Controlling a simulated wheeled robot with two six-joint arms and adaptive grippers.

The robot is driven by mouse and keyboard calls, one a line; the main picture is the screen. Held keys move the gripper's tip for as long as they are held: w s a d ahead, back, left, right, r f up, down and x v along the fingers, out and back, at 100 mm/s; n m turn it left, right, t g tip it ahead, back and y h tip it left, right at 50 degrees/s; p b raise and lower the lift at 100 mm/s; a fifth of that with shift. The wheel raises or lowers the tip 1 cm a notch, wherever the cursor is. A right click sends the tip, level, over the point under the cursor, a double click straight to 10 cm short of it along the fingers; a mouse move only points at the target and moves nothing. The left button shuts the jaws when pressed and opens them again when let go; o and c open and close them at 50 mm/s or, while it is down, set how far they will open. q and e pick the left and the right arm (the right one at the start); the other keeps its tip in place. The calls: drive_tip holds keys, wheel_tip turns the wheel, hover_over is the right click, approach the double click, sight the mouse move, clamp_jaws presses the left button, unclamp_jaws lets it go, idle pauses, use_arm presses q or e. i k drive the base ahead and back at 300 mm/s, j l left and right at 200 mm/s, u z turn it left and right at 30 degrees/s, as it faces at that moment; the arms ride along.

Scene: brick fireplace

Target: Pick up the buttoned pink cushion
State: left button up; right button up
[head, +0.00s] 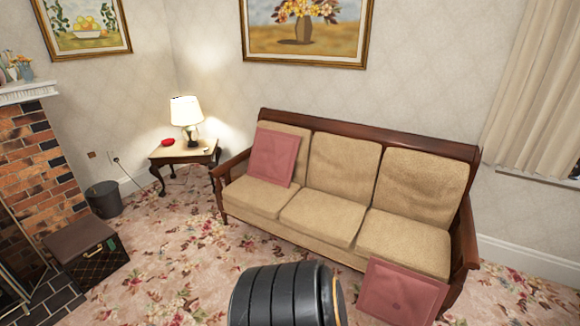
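A square pink cushion (400,288) leans near the front right end of the sofa, low by the floor. It has a small dark button-like spot near its middle, and its lower part is cut off by the picture's edge. A second pink cushion (274,158) rests upright against the left backrest of the sofa; I see a border seam on it but no clear button. Neither gripper is in view. A black ridged part of my own arm shows at the bottom middle, to the left of the low cushion.
A beige sofa (322,219) with a wooden frame stands against the wall. A side table (184,153) with a lit lamp (187,112) is to its left. A black bin (104,199), a dark box (88,256) and the brick fireplace (38,160) are at left. Flowered carpet lies open before the sofa.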

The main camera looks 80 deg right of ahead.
sight(394, 295)
drive_tip(key=z, duration=0.95)
drive_tip(key=k+z, duration=0.1)
drive_tip(key=z, duration=1.35)
drive_tip(key=k+z, duration=0.1)
drive_tip(key=z, duration=1.35)
drive_tip(key=i+u, duration=0.15)
drive_tip(key=i, duration=0.35)
drive_tip(key=i+l+u, duration=0.15)
drive_tip(key=i, duration=0.3)
drive_tip(key=i+l+u, duration=0.1)
drive_tip(key=i, duration=0.4)
drive_tip(key=i+l+u, duration=0.15)
drive_tip(key=i, duration=0.3)
